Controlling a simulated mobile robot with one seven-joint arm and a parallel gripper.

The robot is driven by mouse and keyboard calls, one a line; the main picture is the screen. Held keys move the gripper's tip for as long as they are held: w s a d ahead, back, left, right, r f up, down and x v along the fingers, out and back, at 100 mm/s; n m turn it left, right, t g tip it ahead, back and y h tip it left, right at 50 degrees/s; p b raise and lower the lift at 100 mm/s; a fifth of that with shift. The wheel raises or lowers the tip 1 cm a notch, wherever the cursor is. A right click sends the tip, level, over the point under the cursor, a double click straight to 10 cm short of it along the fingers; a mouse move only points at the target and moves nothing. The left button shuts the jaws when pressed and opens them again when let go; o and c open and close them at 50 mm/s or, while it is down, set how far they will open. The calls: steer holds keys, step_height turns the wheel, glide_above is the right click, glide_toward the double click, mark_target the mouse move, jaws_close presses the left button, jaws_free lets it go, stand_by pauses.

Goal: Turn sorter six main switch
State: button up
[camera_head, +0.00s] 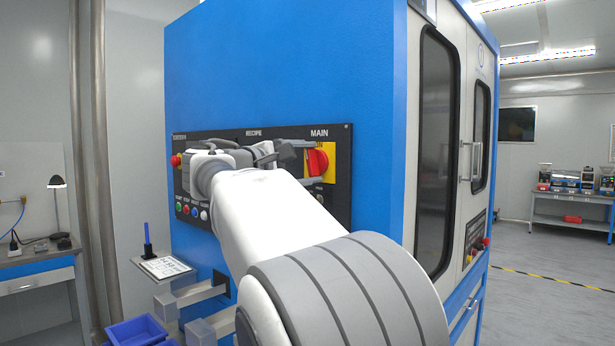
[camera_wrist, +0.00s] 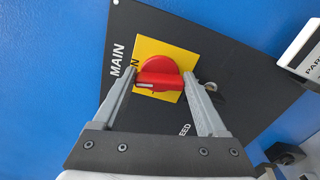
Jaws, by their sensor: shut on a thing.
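The red main switch (camera_head: 317,162) sits on a yellow plate (camera_head: 330,153) under the label MAIN, at the right of the black control panel (camera_head: 335,210). In the wrist view the red switch (camera_wrist: 160,76) lies between the two grey fingers of my gripper (camera_wrist: 162,85), in front of its yellow plate (camera_wrist: 183,52). The fingers are shut on the switch's raised handle, one on each side. In the head view my gripper (camera_head: 308,163) reaches the switch from the left, and my arm hides the middle of the panel.
Coloured push buttons (camera_head: 192,211) and a red knob (camera_head: 175,160) are on the panel's left. A lamp desk (camera_head: 40,268) is at far left. The floor at right is clear.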

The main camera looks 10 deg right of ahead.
steer(key=shift+f+m+b, duration=0.15)
steer(key=shift+m+b, duration=0.7)
steer(key=shift+m, duration=0.35)
steer(key=o, duration=1.3)
steer(key=v, duration=1.7)
steer(key=shift+s+a, duration=0.15)
